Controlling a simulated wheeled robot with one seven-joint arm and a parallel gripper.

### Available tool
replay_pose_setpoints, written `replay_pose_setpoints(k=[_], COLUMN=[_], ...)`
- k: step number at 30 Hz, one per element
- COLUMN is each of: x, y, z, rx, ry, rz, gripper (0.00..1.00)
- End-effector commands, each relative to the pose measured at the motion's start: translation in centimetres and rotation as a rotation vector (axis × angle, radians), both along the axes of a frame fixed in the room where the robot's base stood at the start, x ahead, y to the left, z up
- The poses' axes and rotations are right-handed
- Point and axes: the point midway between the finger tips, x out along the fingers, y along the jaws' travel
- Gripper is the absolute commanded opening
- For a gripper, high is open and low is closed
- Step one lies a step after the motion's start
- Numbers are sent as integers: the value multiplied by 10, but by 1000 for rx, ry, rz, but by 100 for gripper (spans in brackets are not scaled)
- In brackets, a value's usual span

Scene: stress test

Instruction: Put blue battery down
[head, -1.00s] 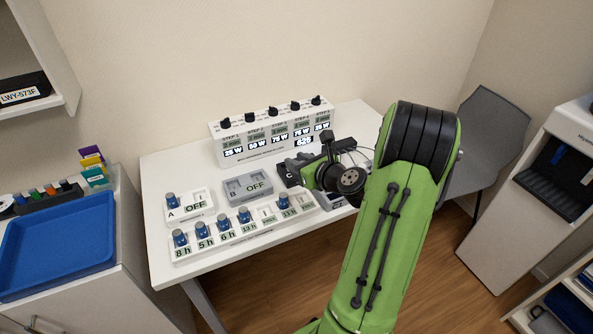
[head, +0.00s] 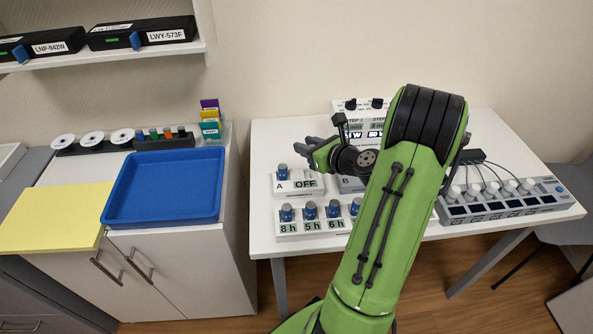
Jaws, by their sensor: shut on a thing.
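My gripper (head: 318,152) is above the back left part of the white table (head: 262,150), pointing left, with its fingers shut. The blue battery in it is too small and hidden to make out. Other batteries with blue bodies stand upright in the front holder, the leftmost one (head: 286,213) over the label 8 h. One more battery (head: 283,170) stands in the box marked A (head: 284,186), which reads OFF. The box marked B (head: 349,184) is partly hidden behind my arm.
A blue tray (head: 160,217) lies on the cabinet to the left, beside a yellow sheet (head: 60,215). A box with knobs and displays (head: 361,121) stands at the table's back. A charger with several cables (head: 510,204) is at the right. My arm covers the table's middle.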

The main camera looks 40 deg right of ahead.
Motion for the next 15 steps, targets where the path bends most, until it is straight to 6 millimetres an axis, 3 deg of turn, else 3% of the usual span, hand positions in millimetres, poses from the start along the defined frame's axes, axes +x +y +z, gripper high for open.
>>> replay_pose_setpoints(k=[1, 9, 15], x=[0, 1, 1], y=[0, 1, 0], z=[-15, -56, -57], rx=[1, 2, -2], ry=[-1, -1, -2], rz=[1, 0, 1], gripper=[0, 0, 0])
